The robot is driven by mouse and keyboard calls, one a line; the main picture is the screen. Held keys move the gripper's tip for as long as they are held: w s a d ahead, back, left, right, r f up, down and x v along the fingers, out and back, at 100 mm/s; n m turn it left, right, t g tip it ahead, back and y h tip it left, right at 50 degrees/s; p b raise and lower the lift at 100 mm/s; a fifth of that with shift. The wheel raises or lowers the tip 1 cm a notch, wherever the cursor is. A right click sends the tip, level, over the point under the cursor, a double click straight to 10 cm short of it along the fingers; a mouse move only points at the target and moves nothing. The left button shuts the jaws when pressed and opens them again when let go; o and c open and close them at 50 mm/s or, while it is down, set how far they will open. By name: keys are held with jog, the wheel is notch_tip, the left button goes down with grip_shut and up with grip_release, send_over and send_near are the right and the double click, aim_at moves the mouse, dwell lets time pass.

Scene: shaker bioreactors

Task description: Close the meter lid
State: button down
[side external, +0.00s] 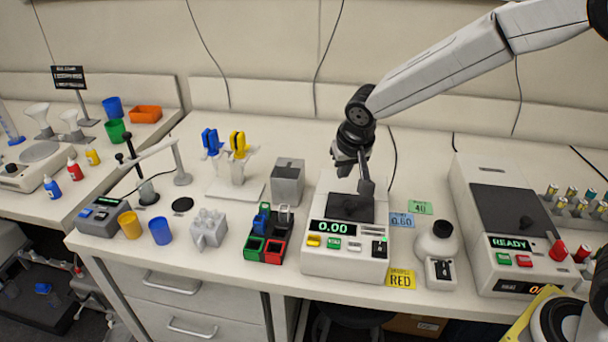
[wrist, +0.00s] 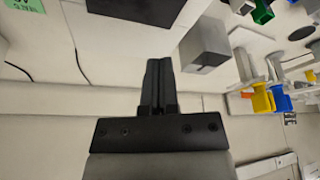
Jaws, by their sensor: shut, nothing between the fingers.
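The meter (side external: 345,262) is a white box with a green "0.00" display, standing at the front middle of the bench. Its dark lid (side external: 348,207) looks to lie flat, or nearly flat, on the top; I cannot tell whether it is fully down. My gripper (side external: 366,187) is shut and empty, pointing down at the lid's back right edge. I cannot tell whether it touches. In the wrist view the shut fingers (wrist: 159,70) point up the picture toward a dark panel, likely the lid (wrist: 140,10), with a gap between in the picture.
A grey box (side external: 287,185) stands left of the meter, behind a rack of coloured cells (side external: 266,246). A white flask-like unit (side external: 437,243) and a larger "READY" machine (side external: 505,225) stand to the right. Coloured cards (side external: 401,279) lie between.

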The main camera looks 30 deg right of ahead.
jog(key=shift+v, duration=2.95)
jog(key=s+d+f+n, duration=0.1)
jog(key=s+d+f, duration=0.1)
jog(key=s, duration=0.3)
jog(key=s+d+f+n, duration=0.1)
jog(key=s+d+f, duration=0.1)
jog(key=s+f, duration=0.2)
jog(key=s+d+f+n+g+y, duration=0.1)
jog(key=s+d+f, duration=0.1)
jog(key=s+f, duration=0.2)
jog(key=s, duration=0.3)
jog(key=shift+s+d+n, duration=0.25)
jog(key=shift+s+n, duration=0.05)
jog(key=shift+s, duration=0.05)
